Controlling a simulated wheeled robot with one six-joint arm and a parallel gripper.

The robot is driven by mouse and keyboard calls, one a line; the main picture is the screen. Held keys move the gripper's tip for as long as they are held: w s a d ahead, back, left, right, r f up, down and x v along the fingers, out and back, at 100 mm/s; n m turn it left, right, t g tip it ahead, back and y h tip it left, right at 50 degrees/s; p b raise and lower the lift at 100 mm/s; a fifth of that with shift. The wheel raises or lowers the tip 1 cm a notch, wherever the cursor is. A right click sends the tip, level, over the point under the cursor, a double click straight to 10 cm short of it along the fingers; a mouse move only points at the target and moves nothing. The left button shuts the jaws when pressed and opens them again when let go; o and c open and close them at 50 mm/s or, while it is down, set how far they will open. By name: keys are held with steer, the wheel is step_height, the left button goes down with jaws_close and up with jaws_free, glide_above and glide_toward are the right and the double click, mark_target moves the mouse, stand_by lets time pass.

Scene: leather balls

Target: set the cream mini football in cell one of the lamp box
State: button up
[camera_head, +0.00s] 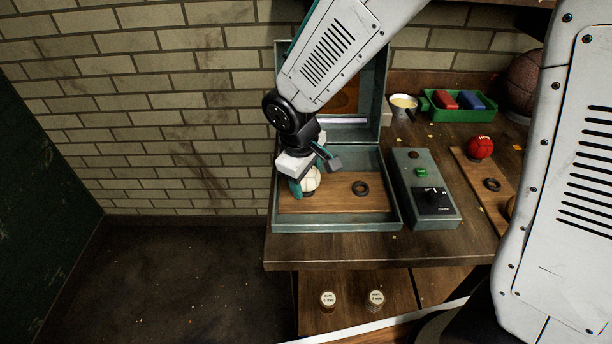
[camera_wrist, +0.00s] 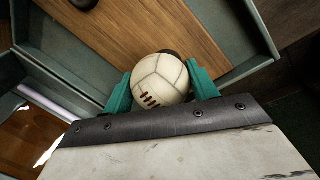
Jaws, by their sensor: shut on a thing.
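The cream mini football (camera_head: 311,181) is between the teal fingers of my gripper (camera_head: 301,186), at the left end of the lamp box (camera_head: 384,222). In the wrist view the ball (camera_wrist: 161,79) shows dark red lacing, and my gripper's fingers (camera_wrist: 160,92) are shut on it from both sides. A dark ring shows partly behind the ball in the wrist view. A second dark ring (camera_head: 360,188) lies empty on the box's wooden floor, to the right. The box is grey-green with its lid open upright. Whether the ball touches the ring under it is hidden.
A control box (camera_head: 425,188) with a knob and green button stands right of the lamp box. Farther right, a red ball (camera_head: 480,147) sits on a wooden board with another ring (camera_head: 492,184). A green tray (camera_head: 458,117) and a cup (camera_head: 403,106) stand behind.

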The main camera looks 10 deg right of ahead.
steer(key=o, duration=1)
steer(key=shift+o, duration=0.2)
steer(key=r, duration=0.4)
steer(key=s+a+r, duration=0.1)
steer(key=r, duration=0.7)
steer(key=shift+s+a, duration=0.3)
steer(key=shift+s, duration=0.05)
steer(key=s+d+r+m, duration=0.45)
steer(key=s+d, duration=0.25)
steer(key=d, duration=0.3)
steer(key=s+d+r+m+y, duration=0.1)
steer(key=s+d+m, duration=0.3)
steer(key=s, duration=0.9)
steer(key=d, duration=0.3)
steer(key=shift+d+r+y, duration=0.15)
steer(key=shift+d+y, duration=0.15)
steer(key=shift+m, duration=0.25)
